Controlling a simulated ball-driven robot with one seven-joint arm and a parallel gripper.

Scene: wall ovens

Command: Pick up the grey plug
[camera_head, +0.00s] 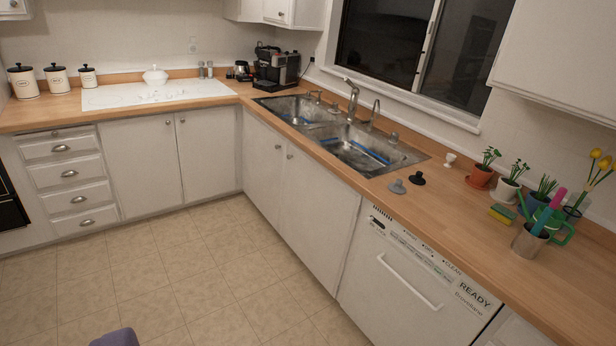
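The grey plug (397,187) lies on the wooden counter, just in front of the near right end of the double sink. A similar black plug (417,178) lies close to its right, slightly farther back. Nothing covers the grey plug. My gripper is not in view.
The double sink (425,156) is behind and left of the plugs. A white egg-cup-like piece (449,160), potted plants (481,175), a sponge (502,214) and a metal cup of utensils (529,240) stand to the right. A dishwasher (408,285) is below. The tiled floor (190,285) is mostly clear.

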